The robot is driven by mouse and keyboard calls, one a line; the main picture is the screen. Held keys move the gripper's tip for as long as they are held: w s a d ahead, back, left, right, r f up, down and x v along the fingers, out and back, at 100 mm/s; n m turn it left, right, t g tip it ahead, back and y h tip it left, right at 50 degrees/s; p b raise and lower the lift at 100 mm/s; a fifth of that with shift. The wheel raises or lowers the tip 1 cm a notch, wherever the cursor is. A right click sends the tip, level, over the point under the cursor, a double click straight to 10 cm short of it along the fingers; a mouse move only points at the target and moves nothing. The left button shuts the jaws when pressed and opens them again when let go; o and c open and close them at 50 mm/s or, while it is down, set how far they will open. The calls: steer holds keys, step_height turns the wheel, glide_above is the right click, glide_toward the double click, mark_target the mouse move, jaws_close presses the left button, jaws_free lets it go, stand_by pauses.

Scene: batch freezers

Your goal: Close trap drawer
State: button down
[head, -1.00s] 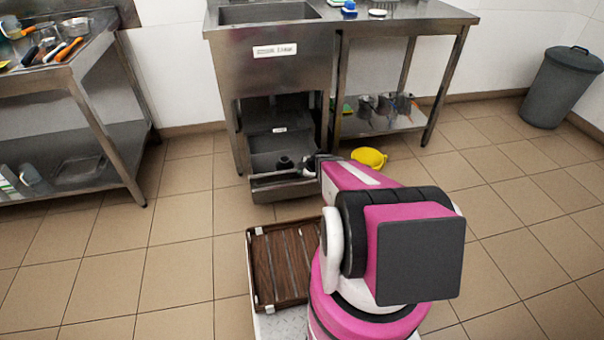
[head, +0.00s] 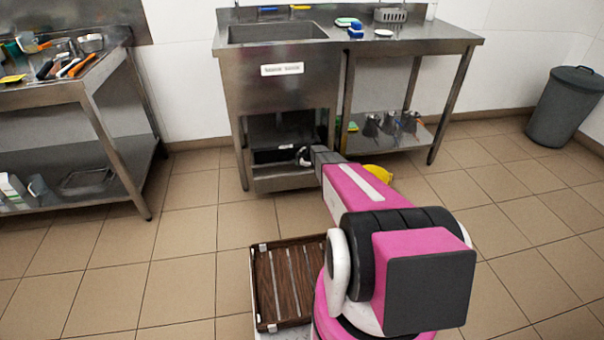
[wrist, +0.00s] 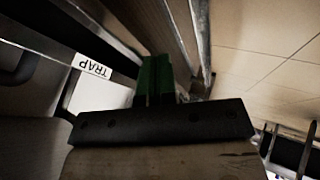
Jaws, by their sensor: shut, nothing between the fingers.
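The trap drawer (head: 284,182) is the low metal drawer under the sink cabinet. My gripper (head: 304,157) is at the right part of the drawer opening, just above the front. In the wrist view my gripper's green fingers (wrist: 156,80) are shut and empty, close to metal edges. A white label reading TRAP (wrist: 92,66) shows upside down to their left. My arm hides the drawer's right end in the head view, so contact is unclear.
The steel sink bench (head: 400,42) stands over the drawer, with metal jugs on its lower shelf. A yellow object (head: 378,173) lies on the floor behind my arm. A steel table (head: 70,85) is at left and a grey bin (head: 566,108) at far right.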

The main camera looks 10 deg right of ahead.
steer(key=w, duration=1.1)
steer(key=shift+w, duration=0.45)
